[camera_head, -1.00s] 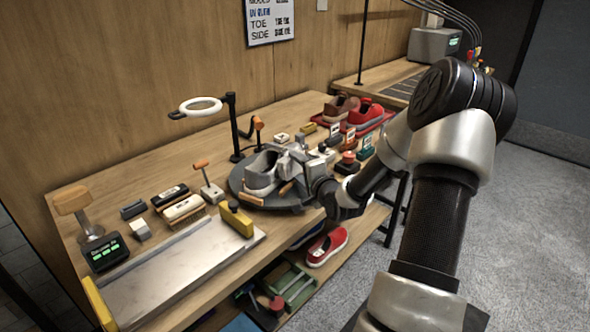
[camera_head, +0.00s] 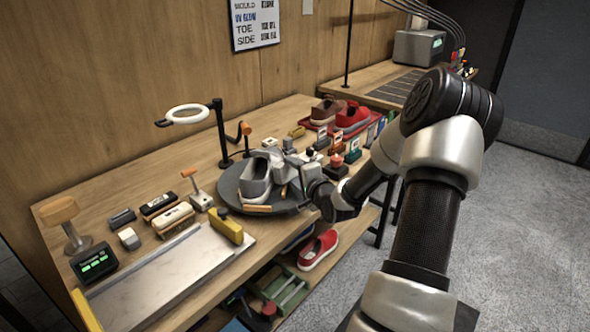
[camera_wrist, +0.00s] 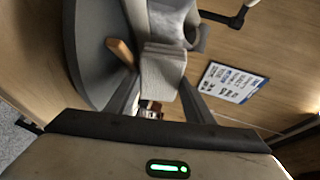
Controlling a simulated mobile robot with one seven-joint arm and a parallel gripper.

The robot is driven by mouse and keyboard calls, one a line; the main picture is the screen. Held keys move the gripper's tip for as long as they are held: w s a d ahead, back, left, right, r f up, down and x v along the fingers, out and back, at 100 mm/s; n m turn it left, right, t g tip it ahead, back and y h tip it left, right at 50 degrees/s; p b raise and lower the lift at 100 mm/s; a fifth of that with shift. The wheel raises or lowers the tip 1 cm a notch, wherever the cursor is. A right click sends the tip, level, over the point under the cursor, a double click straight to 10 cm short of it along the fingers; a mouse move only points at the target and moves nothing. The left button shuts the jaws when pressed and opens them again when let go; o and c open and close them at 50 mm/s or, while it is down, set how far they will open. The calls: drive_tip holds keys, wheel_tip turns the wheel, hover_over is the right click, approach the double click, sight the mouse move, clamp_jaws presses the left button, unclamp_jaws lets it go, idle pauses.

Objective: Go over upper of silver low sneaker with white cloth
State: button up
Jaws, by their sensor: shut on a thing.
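The silver-grey low sneaker (camera_head: 256,180) with a pale sole stands on a dark round turntable (camera_head: 227,187) on the wooden bench. My gripper (camera_head: 287,172) is at the sneaker's right side in the head view, close against it. In the wrist view my gripper (camera_wrist: 160,95) is shut on the white cloth (camera_wrist: 161,72), a pale folded pad between the fingers. The grey sneaker (camera_wrist: 172,14) lies just beyond the cloth there. The cloth appears to be at the upper, but I cannot tell whether it touches. The arm hides part of the sneaker's right side.
A ring lamp (camera_head: 187,114) stands behind the turntable. Brushes (camera_head: 174,217) and a yellow-ended metal plate (camera_head: 165,270) lie to the left. Small bottles and a red tray (camera_head: 372,122) with brown and red shoes are to the right. A red shoe (camera_head: 318,250) sits below.

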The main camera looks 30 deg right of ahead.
sight(265, 183)
drive_tip(key=shift+s+a+r, duration=0.1)
drive_tip(key=shift+a+r, duration=0.05)
drive_tip(key=shift+a, duration=0.6)
drive_tip(key=shift+s+a+r, duration=0.1)
drive_tip(key=shift+a+r, duration=0.05)
drive_tip(key=shift+a, duration=0.55)
drive_tip(key=shift+s+a, duration=0.15)
drive_tip(key=shift+a, duration=0.5)
drive_tip(key=shift+s+a, duration=0.15)
drive_tip(key=shift+a, duration=0.5)
drive_tip(key=shift+s+a+f+b, duration=0.1)
drive_tip(key=shift+s+a, duration=0.2)
drive_tip(key=shift+a, duration=0.4)
drive_tip(key=shift+s+a+f+b, duration=0.1)
drive_tip(key=shift+s+a, duration=0.25)
drive_tip(key=shift+a, duration=0.4)
drive_tip(key=shift+s+a+b, duration=0.1)
drive_tip(key=shift+s+a, duration=0.2)
drive_tip(key=shift+a, duration=0.4)
drive_tip(key=shift+s, duration=0.1)
drive_tip(key=shift+s+d+r+p, duration=0.2)
drive_tip(key=shift+s+d+p, duration=0.15)
drive_tip(key=shift+s, duration=0.55)
drive_tip(key=shift+s+d+r+p, duration=0.25)
drive_tip(key=shift+s+d+p, duration=0.1)
drive_tip(key=shift+s, duration=0.5)
drive_tip(key=shift+s+d+r+p, duration=0.25)
drive_tip(key=shift+s+d, duration=0.1)
drive_tip(key=shift+s, duration=0.55)
